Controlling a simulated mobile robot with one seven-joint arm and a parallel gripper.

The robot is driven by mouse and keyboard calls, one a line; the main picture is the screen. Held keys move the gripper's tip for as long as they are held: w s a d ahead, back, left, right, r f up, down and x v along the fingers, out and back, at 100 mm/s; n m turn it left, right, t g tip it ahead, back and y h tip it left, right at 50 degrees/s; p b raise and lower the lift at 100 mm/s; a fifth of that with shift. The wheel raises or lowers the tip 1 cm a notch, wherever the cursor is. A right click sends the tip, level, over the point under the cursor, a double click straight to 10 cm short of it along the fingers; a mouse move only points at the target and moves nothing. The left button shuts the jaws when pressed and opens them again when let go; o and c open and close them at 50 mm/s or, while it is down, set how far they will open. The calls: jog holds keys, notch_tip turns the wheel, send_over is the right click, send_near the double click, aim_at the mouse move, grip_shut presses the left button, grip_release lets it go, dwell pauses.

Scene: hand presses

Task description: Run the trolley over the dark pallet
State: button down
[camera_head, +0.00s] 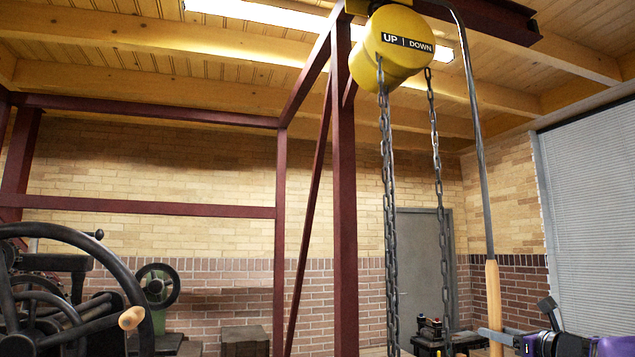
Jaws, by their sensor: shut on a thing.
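The trolley, a yellow hoist drum (385,50) marked UP and DOWN, hangs under a dark red overhead beam (487,15) at top centre. Two dark chains (389,200) drop from it. A bent grey rod (476,130) comes down from beside the hoist and ends in a wooden handle (494,285). My gripper (496,337) is at the lower right, shut on the lower part of this handle. The handle's bottom end is cut off by the frame. I cannot make out a dark pallet; the floor is out of view.
A dark red post (344,200) stands left of the chains. A black press with a large handwheel (125,275) fills the lower left. A dark wooden block (245,340) and a small machine (430,328) stand low at the back. A grey door (420,265) is behind the chains.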

jog(key=w+d, duration=0.2)
jog(key=d, duration=0.5)
jog(key=shift+w+r, duration=0.1)
jog(key=shift+w, duration=0.05)
